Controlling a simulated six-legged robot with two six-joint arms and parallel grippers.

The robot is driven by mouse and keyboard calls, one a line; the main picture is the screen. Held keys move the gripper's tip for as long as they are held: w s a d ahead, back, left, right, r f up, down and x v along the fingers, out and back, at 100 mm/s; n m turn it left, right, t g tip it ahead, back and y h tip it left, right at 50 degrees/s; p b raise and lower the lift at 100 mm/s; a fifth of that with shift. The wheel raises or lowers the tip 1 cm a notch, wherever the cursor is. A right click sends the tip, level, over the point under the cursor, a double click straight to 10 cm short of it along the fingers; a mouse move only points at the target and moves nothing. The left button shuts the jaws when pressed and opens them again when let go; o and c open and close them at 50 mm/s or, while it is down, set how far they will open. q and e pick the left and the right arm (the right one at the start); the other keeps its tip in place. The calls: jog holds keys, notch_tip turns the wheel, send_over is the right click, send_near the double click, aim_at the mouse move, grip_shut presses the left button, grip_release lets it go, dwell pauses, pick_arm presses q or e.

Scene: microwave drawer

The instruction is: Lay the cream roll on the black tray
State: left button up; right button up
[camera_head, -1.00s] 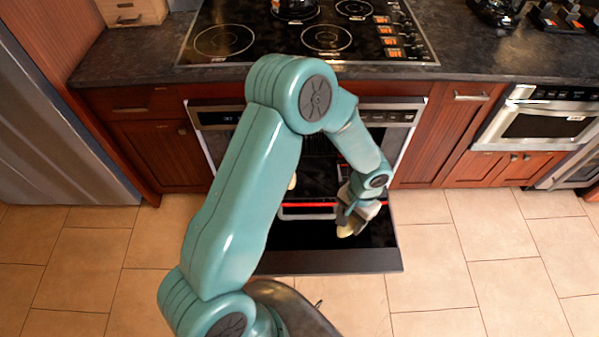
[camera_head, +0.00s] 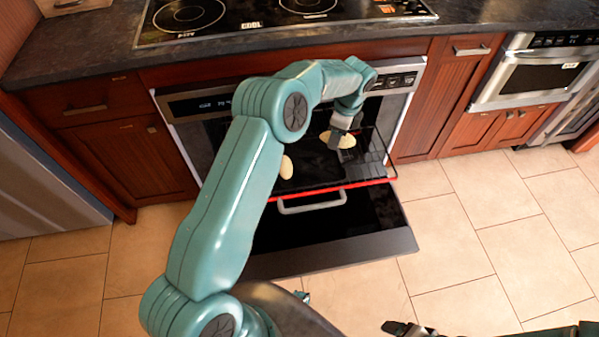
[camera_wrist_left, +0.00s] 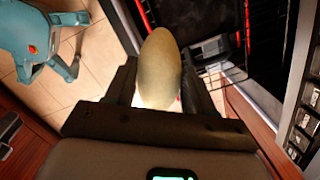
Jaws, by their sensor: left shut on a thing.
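My left gripper (camera_head: 337,136) is shut on a pale cream roll (camera_head: 349,141), over the rear right part of the black tray (camera_head: 368,166). In the left wrist view the roll (camera_wrist_left: 160,68) stands out between the two dark fingers. I cannot tell whether its underside touches the tray. A second pale roll (camera_head: 286,167) shows at the tray's left side, partly hidden by my left arm. My right gripper (camera_head: 408,328) shows only partly at the bottom edge.
The lowered oven door (camera_head: 340,248) lies open in front of the tray. The oven control panel (camera_head: 400,80) and black cooktop (camera_head: 270,18) are behind and above. Wooden cabinets (camera_head: 110,155) stand on both sides. The tiled floor (camera_head: 450,230) at right is clear.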

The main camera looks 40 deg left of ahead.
pick_arm(q)
jog(key=w+a+f+m+t+b, duration=0.1)
jog(key=w+a+f+m+b, duration=0.25)
jog(key=a+m+b, duration=0.5)
jog(key=m+b, duration=0.4)
jog(key=b, duration=0.3)
send_over(318, 164)
notch_tip(318, 164, down, 13)
jog(key=shift+n, duration=0.25)
jog(key=f, duration=0.3)
jog(key=f+b, duration=0.1)
jog(key=f, duration=0.2)
jog(key=shift+s+d+f, duration=0.15)
jog(key=shift+s+f, duration=0.05)
jog(key=shift+r, duration=0.1)
